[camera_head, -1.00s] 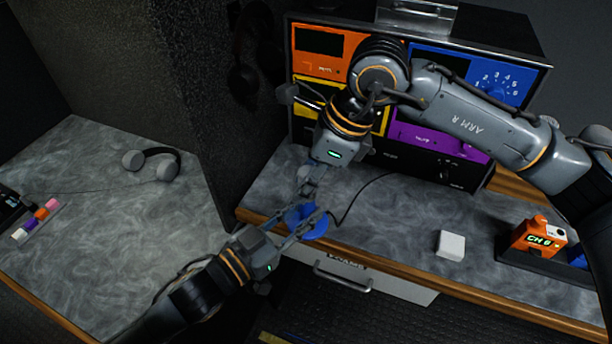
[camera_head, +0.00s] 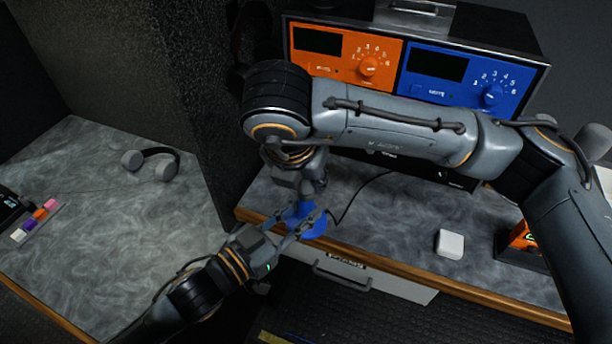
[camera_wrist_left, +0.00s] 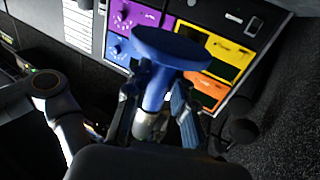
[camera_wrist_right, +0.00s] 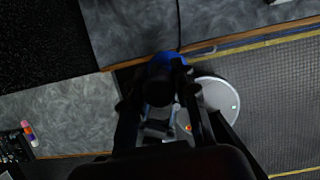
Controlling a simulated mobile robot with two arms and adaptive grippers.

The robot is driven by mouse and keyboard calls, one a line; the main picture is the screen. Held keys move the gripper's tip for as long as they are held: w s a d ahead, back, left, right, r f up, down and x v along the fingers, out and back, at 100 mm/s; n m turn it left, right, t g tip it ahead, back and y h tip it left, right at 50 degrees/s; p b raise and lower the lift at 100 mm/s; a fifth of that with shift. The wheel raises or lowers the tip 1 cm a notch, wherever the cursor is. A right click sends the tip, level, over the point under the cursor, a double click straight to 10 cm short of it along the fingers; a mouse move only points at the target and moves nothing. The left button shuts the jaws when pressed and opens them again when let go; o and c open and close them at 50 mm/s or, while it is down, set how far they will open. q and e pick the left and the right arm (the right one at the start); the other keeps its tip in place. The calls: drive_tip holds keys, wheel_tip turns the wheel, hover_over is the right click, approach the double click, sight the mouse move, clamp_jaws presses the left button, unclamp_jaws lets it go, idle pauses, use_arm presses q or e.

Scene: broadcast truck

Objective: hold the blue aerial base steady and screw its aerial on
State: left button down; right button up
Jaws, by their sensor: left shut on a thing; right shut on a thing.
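My right gripper (camera_head: 301,208) is above the base, pointing down. In the right wrist view it is shut on a dark round piece, seemingly the aerial (camera_wrist_right: 159,90), seen end-on with blue behind it. The aerial is hidden in the head view, and I cannot tell how far it is threaded.
The rack with orange (camera_head: 345,52) and blue (camera_head: 465,78) units stands behind. My right arm crosses in front of it. A thin black cable (camera_head: 352,195) lies near the base. A white block (camera_head: 450,244) sits to the right.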

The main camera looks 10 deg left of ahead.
drive_tip(key=m+h, duration=0.1)
drive_tip(key=m, duration=0.2)
drive_tip(key=m+g+h, duration=0.1)
drive_tip(key=m, duration=0.2)
drive_tip(key=shift+w+m, duration=0.1)
drive_tip(key=shift+m, duration=0.3)
drive_tip(key=m, duration=0.2)
drive_tip(key=m+g+h, duration=0.1)
drive_tip(key=m, duration=0.1)
drive_tip(key=shift+g, duration=0.3)
drive_tip(key=m+g, duration=0.1)
drive_tip(key=m, duration=0.3)
drive_tip(key=shift+d+g, duration=0.1)
drive_tip(key=shift+g, duration=0.2)
drive_tip(key=o, duration=1)
drive_tip(key=shift+c, duration=0.2)
drive_tip(key=shift+s+r, duration=0.2)
drive_tip(key=shift+r, duration=2.05)
